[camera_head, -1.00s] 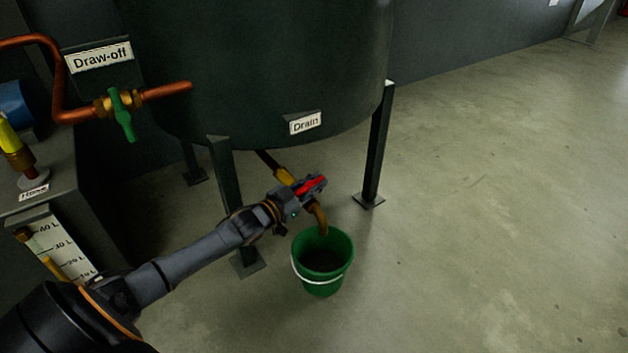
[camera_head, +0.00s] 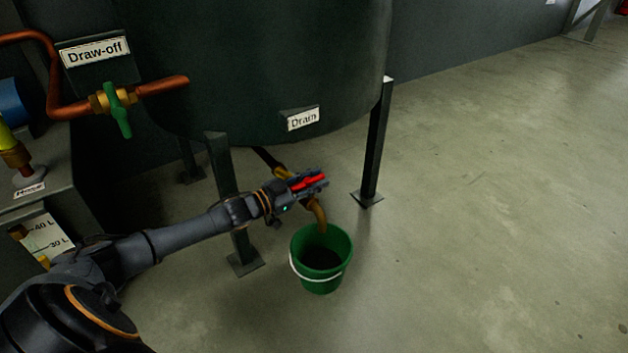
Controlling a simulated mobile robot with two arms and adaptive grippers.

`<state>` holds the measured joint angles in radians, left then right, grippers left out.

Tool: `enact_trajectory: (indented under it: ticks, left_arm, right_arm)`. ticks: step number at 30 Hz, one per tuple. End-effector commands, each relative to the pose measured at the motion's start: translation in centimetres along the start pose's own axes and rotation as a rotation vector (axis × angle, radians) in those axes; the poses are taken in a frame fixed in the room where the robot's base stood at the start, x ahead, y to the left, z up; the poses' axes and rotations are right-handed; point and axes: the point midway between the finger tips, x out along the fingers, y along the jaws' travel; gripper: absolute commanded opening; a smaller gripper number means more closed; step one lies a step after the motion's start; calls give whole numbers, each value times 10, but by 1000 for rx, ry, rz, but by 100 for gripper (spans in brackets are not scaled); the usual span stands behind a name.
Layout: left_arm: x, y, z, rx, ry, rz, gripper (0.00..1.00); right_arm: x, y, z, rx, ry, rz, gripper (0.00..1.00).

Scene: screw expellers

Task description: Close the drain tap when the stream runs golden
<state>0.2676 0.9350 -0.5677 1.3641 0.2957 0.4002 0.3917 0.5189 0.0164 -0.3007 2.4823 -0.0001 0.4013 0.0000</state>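The drain tap's red handle (camera_head: 309,182) lies between the fingers of my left gripper (camera_head: 312,180), below the tank's "Drain" label (camera_head: 303,118). The fingers run along both sides of the handle; whether they press on it is too small to tell. The gripper hides much of the tap body. A brownish-amber spout (camera_head: 318,208) bends down beside the gripper toward a green bucket (camera_head: 319,285) on the floor. Spout and any stream below it are hard to separate; the colour there is brownish amber. The bucket's inside looks dark. My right gripper is out of view.
The dark tank (camera_head: 270,60) stands on legs, one (camera_head: 373,150) right of the tap and one (camera_head: 223,180) behind my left arm. A green-handled draw-off valve (camera_head: 118,110) is at upper left. The floor to the right is clear.

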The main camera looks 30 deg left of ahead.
Motion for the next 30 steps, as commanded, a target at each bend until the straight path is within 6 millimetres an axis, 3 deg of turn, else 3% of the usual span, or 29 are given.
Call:
enact_trajectory:
  ticks: [10, 14, 30]
  left_arm:
    - [-1, 1, 1, -2, -1, 0, 39]
    - [-11, 1, 2, -3, -4, 1, 39]
    - [-100, 1, 2, -2, -5, 1, 39]
  right_arm:
    - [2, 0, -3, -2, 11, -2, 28]
    - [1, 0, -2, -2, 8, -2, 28]
    - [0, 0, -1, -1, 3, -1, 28]
